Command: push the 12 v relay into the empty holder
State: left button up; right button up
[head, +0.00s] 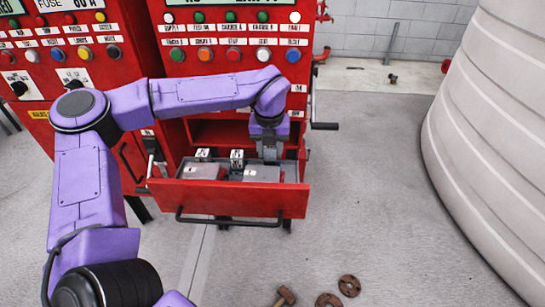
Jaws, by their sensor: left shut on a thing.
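My left gripper (270,157) points down into the right part of the open red drawer (228,200). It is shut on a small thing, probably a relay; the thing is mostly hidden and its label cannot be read. Two small light-and-dark blocks, which look like relays, stand in the drawer to its left: one block (203,155) farther left and another block (237,159) nearer the gripper. Grey boxes (204,172) lie along the drawer's front. I cannot make out which holder is empty. My right gripper is not in view.
The red pump control panel (230,35) with lamps and buttons rises behind the drawer. A black bar handle (230,222) runs along the drawer front. A large ribbed white tank (490,130) stands at right. A hammer (285,296) and flanges (349,285) lie on the floor.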

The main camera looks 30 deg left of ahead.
aim_at(272, 159)
pick_arm(q)
jog(key=shift+w+d+f, duration=0.1)
jog(key=shift+w+f, duration=0.15)
jog(key=shift+f, duration=0.1)
jog(key=shift+w+f, duration=0.15)
jog(key=shift+f, duration=1.5)
jog(key=shift+f, duration=0.1)
jog(key=o, duration=1.1)
jog(key=r, duration=0.4)
jog(key=s+r, duration=0.1)
jog(key=r, duration=0.7)
jog(key=shift+s+d+r, duration=0.15)
jog(key=shift+d, duration=0.25)
